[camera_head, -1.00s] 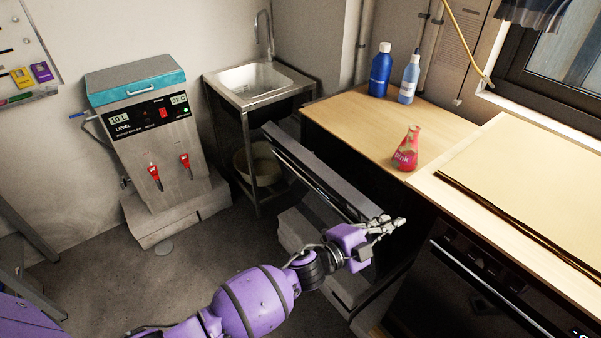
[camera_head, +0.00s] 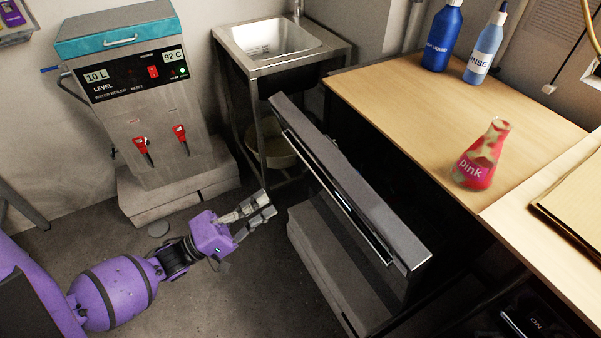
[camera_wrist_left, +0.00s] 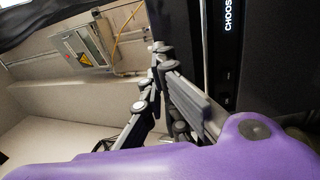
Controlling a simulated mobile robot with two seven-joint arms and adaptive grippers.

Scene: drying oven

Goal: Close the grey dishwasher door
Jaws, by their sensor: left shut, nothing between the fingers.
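The grey dishwasher door (camera_head: 350,190) stands partly open under the wooden counter, tilted outward, with a dark gap between it and the cabinet. Its long handle bar (camera_head: 335,195) runs along the outer face. My left gripper (camera_head: 266,204) is shut and empty, to the left of the door's outer face and apart from it in the head view. In the left wrist view the gripper fingers (camera_wrist_left: 160,62) are together, beside a dark panel with white lettering (camera_wrist_left: 228,50). My right gripper is in neither view.
A water boiler (camera_head: 135,95) on a plinth stands at the left, and a metal sink (camera_head: 270,42) behind. On the wooden counter (camera_head: 420,100) stand two blue bottles (camera_head: 442,38) and a pink flask (camera_head: 483,158).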

